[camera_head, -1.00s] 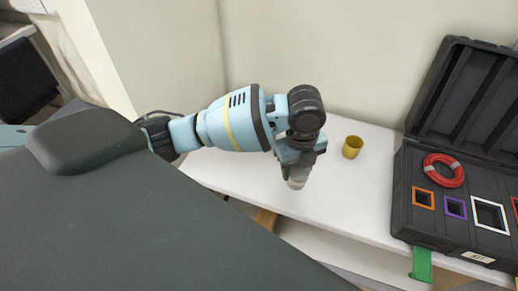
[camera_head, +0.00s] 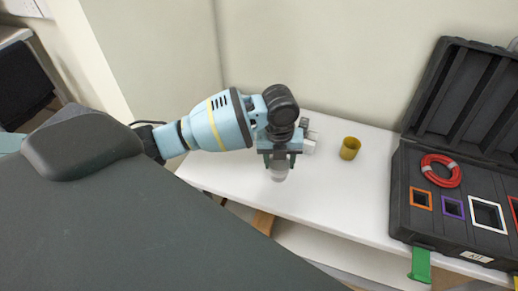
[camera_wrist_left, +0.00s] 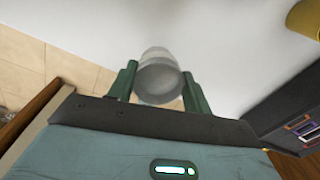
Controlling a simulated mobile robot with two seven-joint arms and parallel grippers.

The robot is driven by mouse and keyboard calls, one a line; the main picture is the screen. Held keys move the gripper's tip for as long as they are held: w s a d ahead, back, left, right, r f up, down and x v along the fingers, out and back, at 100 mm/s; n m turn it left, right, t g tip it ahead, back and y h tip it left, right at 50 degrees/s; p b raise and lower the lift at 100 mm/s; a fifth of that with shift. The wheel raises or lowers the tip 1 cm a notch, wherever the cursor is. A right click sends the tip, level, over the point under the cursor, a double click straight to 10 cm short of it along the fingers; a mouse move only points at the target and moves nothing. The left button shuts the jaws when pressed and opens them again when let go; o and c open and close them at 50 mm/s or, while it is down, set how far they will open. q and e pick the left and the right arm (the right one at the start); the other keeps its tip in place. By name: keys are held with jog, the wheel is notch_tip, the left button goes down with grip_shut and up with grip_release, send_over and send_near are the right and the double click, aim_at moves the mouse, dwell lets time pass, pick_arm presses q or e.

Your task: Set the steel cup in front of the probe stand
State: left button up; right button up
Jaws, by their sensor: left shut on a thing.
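The steel cup (camera_head: 279,174) is a small grey cup, held by my left gripper (camera_head: 280,163) near the front part of the white table. In the left wrist view the cup (camera_wrist_left: 158,80) sits between the two green fingers of the left gripper (camera_wrist_left: 158,74), which is shut on it. I cannot tell whether its base touches the table. A small white block with a grey part (camera_head: 308,146), possibly the probe stand, shows just behind and right of the gripper, partly hidden by my wrist. My right gripper is not in view.
A yellow cup (camera_head: 349,148) stands on the white table (camera_head: 340,195) to the right. An open black case (camera_head: 408,170) with a red cable coil (camera_head: 440,170) and coloured frames fills the right side. The table between the gripper and the case is mostly clear.

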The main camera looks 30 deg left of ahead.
pick_arm(q)
jog(key=w+a, duration=0.1)
jog(key=a, duration=0.2)
jog(key=w+a+f, duration=0.1)
jog(key=a, duration=0.1)
jog(key=w+a, duration=0.1)
jog(key=a, duration=0.2)
jog(key=shift+w+a+f, duration=0.15)
jog(key=shift+w+a, duration=0.05)
jog(key=shift+a, duration=0.15)
jog(key=shift+f, duration=1.55)
jog(key=shift+f, duration=0.15)
jog(key=o, duration=1)
notch_tip(320, 180, up, 12)
jog(key=shift+s+a+p, duration=0.2)
jog(key=shift+a+p, duration=0.05)
jog(key=shift+p, duration=0.2)
